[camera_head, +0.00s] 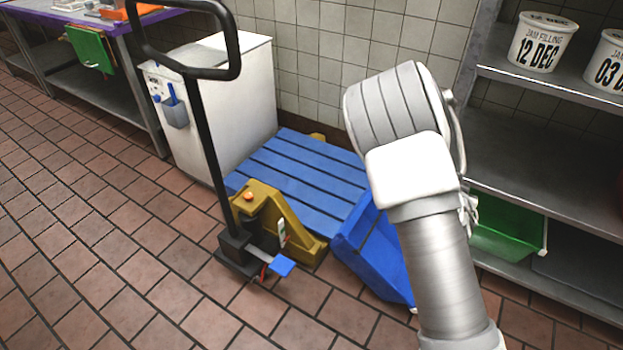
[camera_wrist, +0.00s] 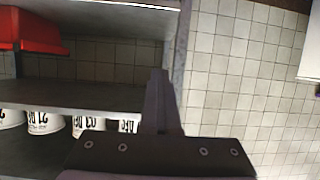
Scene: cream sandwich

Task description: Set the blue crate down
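The blue crate (camera_head: 371,250) is in the head view, partly hidden behind my arm. It looks tilted, beside the right edge of the blue pallet (camera_head: 300,172) and low near the floor. I cannot tell what bears its weight. The crate does not show in the wrist view. My gripper (camera_wrist: 157,75) shows in the wrist view with its fingers together and nothing visible between them. It faces the shelf rack and tiled wall.
A yellow pallet truck (camera_head: 266,215) with a black handle stands at the pallet. A white cabinet (camera_head: 225,110) stands behind it. The metal rack (camera_head: 520,135) at right holds jam tubs (camera_head: 541,45) and a green crate (camera_head: 508,232). The wrist view shows a red container (camera_wrist: 35,32). Floor at left is clear.

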